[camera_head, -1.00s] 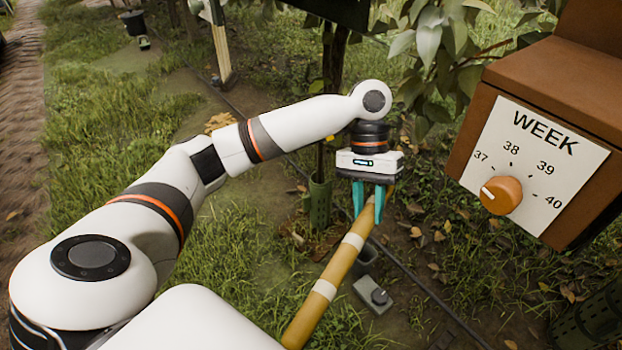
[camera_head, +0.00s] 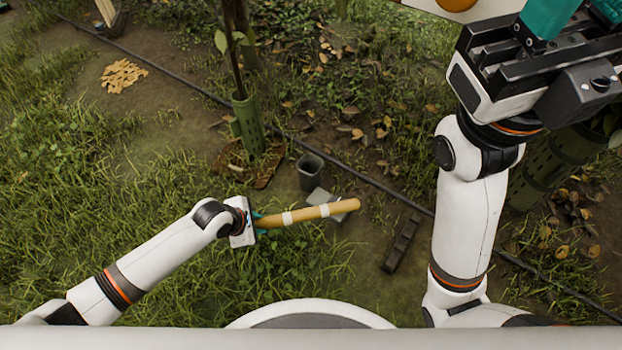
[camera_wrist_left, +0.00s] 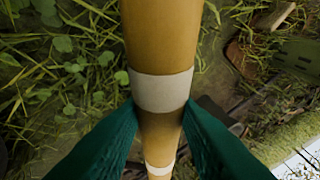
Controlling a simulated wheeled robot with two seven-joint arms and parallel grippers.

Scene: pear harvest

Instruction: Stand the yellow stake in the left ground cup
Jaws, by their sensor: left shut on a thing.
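The yellow stake (camera_head: 333,208) with white bands is held off its upright, lying nearly level across the head view, its far end to the right. My left gripper (camera_head: 260,221) is shut on it near its left end. In the left wrist view the stake (camera_wrist_left: 160,50) runs between the teal fingers (camera_wrist_left: 158,128), with a white band just above them. A dark grey ground cup (camera_head: 311,166) stands in the soil just above the stake in the picture, apart from it; it looks empty. I see no second cup clearly. My right gripper (camera_head: 578,14) is at the upper right, fingers apart, empty.
A grey flat block (camera_head: 318,196) lies partly behind the stake. A green mesh guard (camera_head: 247,125) surrounds a trunk behind the cup. A black hose (camera_head: 375,181) crosses the ground. A dark slotted bar (camera_head: 402,243) lies to the right.

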